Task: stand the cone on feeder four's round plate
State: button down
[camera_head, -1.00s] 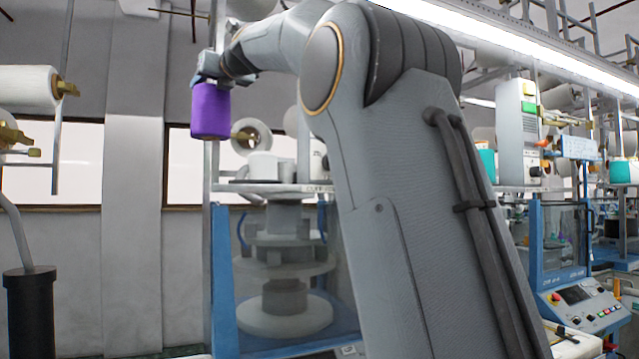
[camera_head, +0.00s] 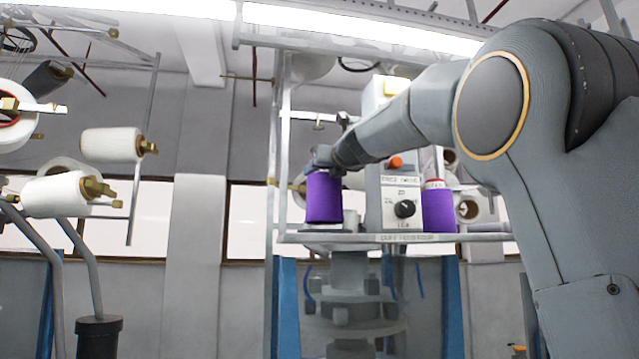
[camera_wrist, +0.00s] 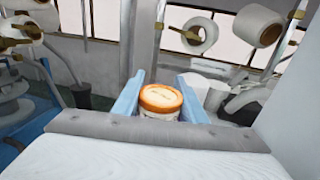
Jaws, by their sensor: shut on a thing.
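The purple cone (camera_head: 324,199) is upright in my gripper (camera_head: 325,167), over the left end of a grey shelf in the head view. A pale round plate (camera_head: 321,228) shows just under the cone; whether the two touch I cannot tell. In the wrist view my two pale blue fingers (camera_wrist: 161,84) close on both sides of the cone's orange-rimmed round top (camera_wrist: 160,98). The cone's lower part is hidden there. Lettering on the shelf edge (camera_head: 408,238) is too small to read surely.
A control box (camera_head: 402,210) with a black knob and orange button stands right of the held cone. A second purple cone (camera_head: 439,211) stands beyond it. White yarn cones (camera_head: 112,145) hang on pegs at the left. An upright post (camera_head: 272,200) rises left of the shelf.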

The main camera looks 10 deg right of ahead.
jog(key=shift+f, duration=0.65)
jog(key=shift+f, duration=0.2)
jog(key=c, duration=1.1)
grip_release()
jog(key=shift+r, duration=0.2)
jog(key=s+d+b, duration=0.2)
jog(key=s+b, duration=0.1)
jog(key=s, duration=0.8)
jog(key=shift+s+d+b, duration=0.15)
jog(key=shift+s+b, duration=0.25)
